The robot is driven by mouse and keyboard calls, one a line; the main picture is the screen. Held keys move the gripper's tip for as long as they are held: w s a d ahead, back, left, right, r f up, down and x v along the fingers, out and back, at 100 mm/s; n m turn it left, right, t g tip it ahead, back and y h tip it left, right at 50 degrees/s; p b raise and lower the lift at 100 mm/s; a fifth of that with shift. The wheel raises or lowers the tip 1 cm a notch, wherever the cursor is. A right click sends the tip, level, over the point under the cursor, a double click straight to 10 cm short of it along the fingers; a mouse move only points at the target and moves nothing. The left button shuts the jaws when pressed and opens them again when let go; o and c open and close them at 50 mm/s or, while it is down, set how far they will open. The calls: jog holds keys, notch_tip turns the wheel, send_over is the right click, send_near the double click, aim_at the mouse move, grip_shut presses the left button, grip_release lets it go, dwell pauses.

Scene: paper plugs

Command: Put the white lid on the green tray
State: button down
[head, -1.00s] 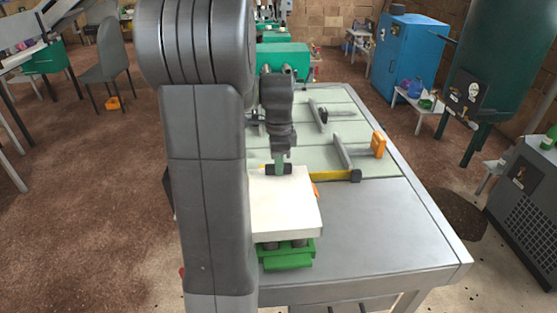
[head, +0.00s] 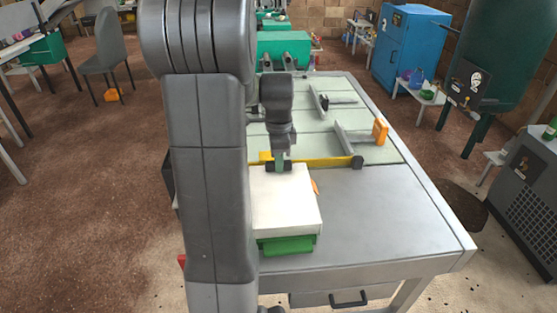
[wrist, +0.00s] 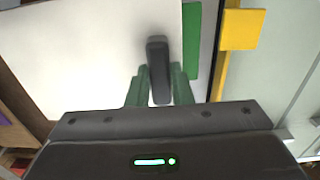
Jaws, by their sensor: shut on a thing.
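The white lid (head: 286,202) is a flat white slab with a dark handle (wrist: 158,68). In the head view it lies level over the green tray (head: 287,245), whose green front end shows just below the lid's near edge. In the wrist view a green strip of the tray (wrist: 192,40) shows beside the lid's edge. My gripper (wrist: 160,92) is shut on the lid's handle, with a green finger on each side. The tray's inside is hidden under the lid. The arm hides the lid's left side in the head view.
A yellow bar (head: 325,162) lies across the table just behind the lid. Grey clamps, one with an orange part (head: 380,132), lie farther back. The grey table top (head: 390,215) is free to the right of the tray.

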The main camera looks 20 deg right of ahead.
jog(key=shift+f+b, duration=0.35)
jog(key=shift+f, duration=0.2)
dwell(0.4)
jog(key=c, duration=1.2)
grip_release()
notch_tip(320, 180, up, 14)
jog(key=shift+b, duration=0.3)
jog(key=shift+f, duration=0.2)
notch_tip(320, 180, down, 14)
jog(key=shift+r+p, duration=0.15)
jog(key=shift+p, duration=0.15)
jog(key=shift+r, duration=0.25)
